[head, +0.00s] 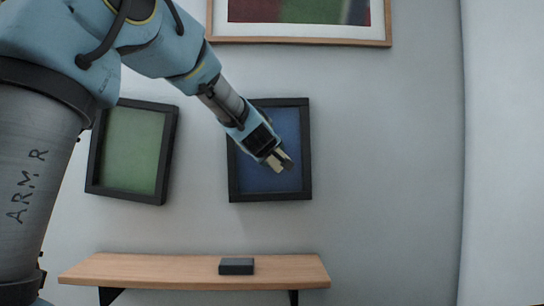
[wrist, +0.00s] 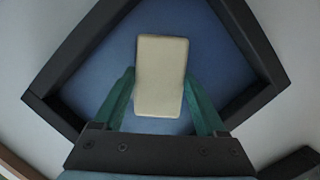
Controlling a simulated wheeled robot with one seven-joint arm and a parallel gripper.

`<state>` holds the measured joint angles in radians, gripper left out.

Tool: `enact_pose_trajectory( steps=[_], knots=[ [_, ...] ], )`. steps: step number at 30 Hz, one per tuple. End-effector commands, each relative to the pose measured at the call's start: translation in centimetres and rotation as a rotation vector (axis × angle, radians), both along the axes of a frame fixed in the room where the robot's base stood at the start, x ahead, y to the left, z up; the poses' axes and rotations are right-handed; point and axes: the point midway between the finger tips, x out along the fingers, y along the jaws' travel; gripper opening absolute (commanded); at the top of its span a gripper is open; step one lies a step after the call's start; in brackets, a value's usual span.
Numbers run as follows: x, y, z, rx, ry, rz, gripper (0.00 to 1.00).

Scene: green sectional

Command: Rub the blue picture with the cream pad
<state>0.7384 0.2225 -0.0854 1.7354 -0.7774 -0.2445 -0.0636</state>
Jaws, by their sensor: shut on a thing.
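My gripper (head: 279,160) is in front of the blue picture. In the wrist view my gripper (wrist: 160,100) is shut on the cream pad (wrist: 161,75), with one green finger on each side of it. The pad lies over the middle of the blue surface. I cannot tell whether it touches the picture. My arm hides the frame's upper left part in the head view.
A green picture (head: 132,150) in a black frame hangs tilted on the left. A wood-framed picture (head: 300,41) hangs above. Below is a wooden shelf (head: 160,270) with a small dark block (head: 237,266) on it. The wall to the right is bare.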

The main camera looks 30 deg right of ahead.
Motion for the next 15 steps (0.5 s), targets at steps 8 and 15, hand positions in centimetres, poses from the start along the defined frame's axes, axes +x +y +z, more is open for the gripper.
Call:
enact_pose_trajectory(
  steps=[8,15],
  knots=[
    [-2.5,1.1,0.0,0.0,0.0,-0.001,0.29],
    [-3.9,1.8,0.0,0.0,-0.001,0.001,0.29]
  ],
)
